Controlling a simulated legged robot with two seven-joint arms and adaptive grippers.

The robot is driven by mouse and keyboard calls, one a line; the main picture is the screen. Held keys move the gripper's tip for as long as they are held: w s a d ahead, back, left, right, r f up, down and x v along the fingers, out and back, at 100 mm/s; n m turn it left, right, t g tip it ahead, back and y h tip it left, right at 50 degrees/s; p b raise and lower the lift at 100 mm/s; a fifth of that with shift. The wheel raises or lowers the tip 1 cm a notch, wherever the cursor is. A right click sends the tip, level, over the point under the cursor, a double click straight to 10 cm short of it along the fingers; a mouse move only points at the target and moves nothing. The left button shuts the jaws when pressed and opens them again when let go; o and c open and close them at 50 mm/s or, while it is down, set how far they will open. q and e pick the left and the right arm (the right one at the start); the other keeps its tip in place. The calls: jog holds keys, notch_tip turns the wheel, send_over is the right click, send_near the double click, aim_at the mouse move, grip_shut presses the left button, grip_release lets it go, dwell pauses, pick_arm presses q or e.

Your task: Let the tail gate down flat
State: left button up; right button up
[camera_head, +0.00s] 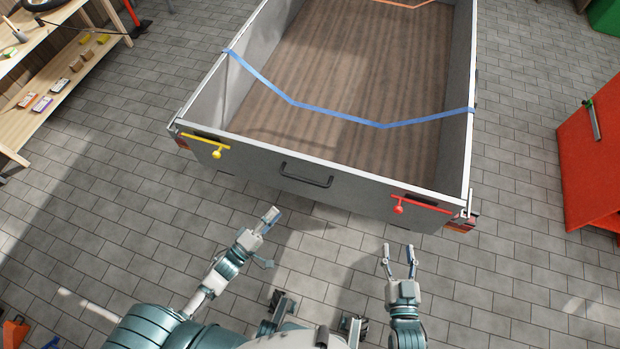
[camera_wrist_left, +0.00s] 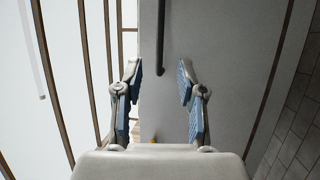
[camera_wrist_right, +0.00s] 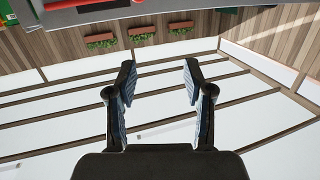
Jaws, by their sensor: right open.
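The grey tail gate (camera_head: 262,172) stands upright, closing the near end of the trailer bed. A yellow latch (camera_head: 207,143) is at its upper left and a red latch (camera_head: 422,202) at its upper right; both bars lie roughly along the gate. A black handle (camera_head: 307,175) is in the middle. My left gripper (camera_head: 271,214) is in front of the gate, below and left of the handle, open and empty. The left wrist view shows its spread fingers (camera_wrist_left: 158,80) facing a grey panel and a dark bar. My right gripper (camera_head: 400,250) is open and empty, below the red latch; its fingers (camera_wrist_right: 160,78) show apart.
The trailer bed (camera_head: 340,80) has a wooden floor, with a blue strap (camera_head: 340,113) across it. A wooden shelf (camera_head: 60,90) stands at the left and a red panel (camera_head: 590,165) at the right. The paved floor between me and the gate is clear.

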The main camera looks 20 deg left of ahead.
aim_at(304, 181)
pick_arm(q)
jog(key=b+x, duration=0.2)
jog(key=x, duration=1.3)
jog(key=shift+w+a+f, duration=0.1)
jog(key=shift+f, duration=0.1)
pick_arm(e)
jog(key=r+t, duration=0.3)
jog(key=a+r+t+y, duration=0.1)
jog(key=r, duration=0.1)
jog(key=shift+r, duration=0.2)
jog(key=shift+a, duration=0.1)
pick_arm(q)
grip_shut()
pick_arm(e)
jog(key=shift+f, duration=0.1)
